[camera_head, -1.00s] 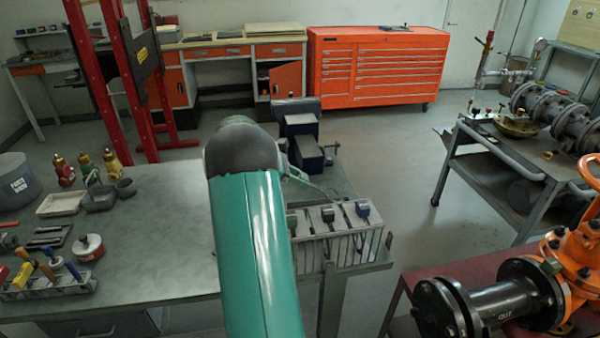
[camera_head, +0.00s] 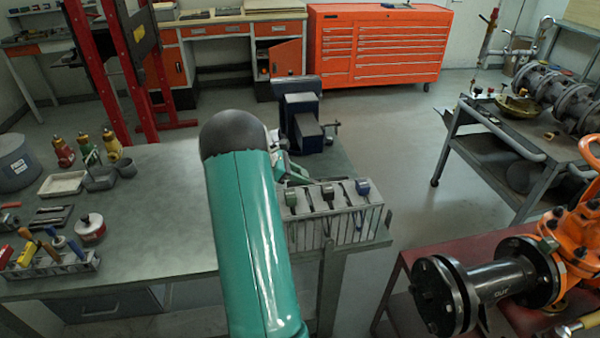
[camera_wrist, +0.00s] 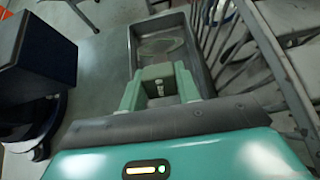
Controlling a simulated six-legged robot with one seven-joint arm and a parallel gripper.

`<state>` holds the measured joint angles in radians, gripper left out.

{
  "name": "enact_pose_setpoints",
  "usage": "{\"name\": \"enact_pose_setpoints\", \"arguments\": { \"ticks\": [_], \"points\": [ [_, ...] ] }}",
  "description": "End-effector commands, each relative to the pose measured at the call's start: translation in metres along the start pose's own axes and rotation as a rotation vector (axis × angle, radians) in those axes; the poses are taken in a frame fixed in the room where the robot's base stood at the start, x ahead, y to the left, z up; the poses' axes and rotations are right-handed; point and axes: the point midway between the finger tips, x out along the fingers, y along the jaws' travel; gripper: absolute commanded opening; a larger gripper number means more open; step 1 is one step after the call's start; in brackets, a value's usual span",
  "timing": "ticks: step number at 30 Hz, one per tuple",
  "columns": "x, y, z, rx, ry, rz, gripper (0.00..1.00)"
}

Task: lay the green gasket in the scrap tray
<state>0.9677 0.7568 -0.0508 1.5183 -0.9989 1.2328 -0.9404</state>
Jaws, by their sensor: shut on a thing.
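My gripper (camera_wrist: 160,88) is shut on a small dark piece with pale marks between its green fingers. I take it as the green gasket's tab, but its colour is unclear. A pale grey-green round outline (camera_wrist: 160,47) shows just beyond the fingertips, inside the outline of a grey rectangular tray (camera_wrist: 133,40). It looks like the gasket's ring; whether it touches the tray floor I cannot tell. The tray matches a scrap tray. In the head view my arm hides most of my gripper (camera_head: 290,170) and the tray.
A slotted rack (camera_head: 345,226) with coloured tabs stands close to the right of the tray. A blue vise (camera_head: 303,120) stands behind, also in the wrist view (camera_wrist: 35,50). Small trays and hydrant-like fittings stand on the bench's left. The bench centre (camera_head: 150,220) is clear.

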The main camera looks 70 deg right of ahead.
Motion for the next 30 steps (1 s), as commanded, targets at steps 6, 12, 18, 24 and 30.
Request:
{"name": "enact_pose_setpoints", "arguments": {
  "ticks": [6,12,18,24,30],
  "points": [
    [0.0,0.0,0.0,0.0,0.0,0.0,0.38],
    [0.0,0.0,0.0,0.0,0.0,0.0,0.58],
    [-0.001,0.0,0.0,0.0,0.0,0.0,0.58],
    [-0.021,0.001,0.0,0.0,0.001,0.004,0.58],
    [-0.064,0.001,0.0,0.0,0.001,0.006,0.58]
  ]
}}
